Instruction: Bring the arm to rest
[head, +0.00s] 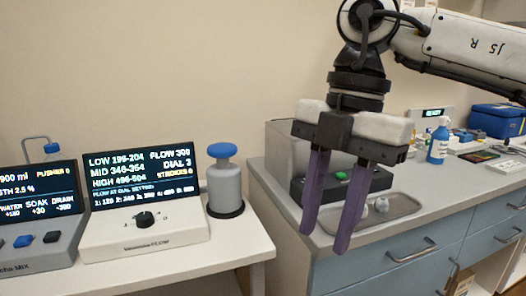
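My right arm comes in from the upper right, and its gripper (326,240) hangs with the fingers pointing down. The two purple fingers are apart with nothing between them, so it is open and empty. It hangs in front of the left end of the blue-fronted counter (392,250). My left gripper is not in view.
On the white table (190,262) stand a flow device (145,235) with a lit screen and black dial, a second device (40,240), and a grey pump bottle (225,188). The counter holds a tray (405,207), a blue bottle (438,145) and a blue box (497,119).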

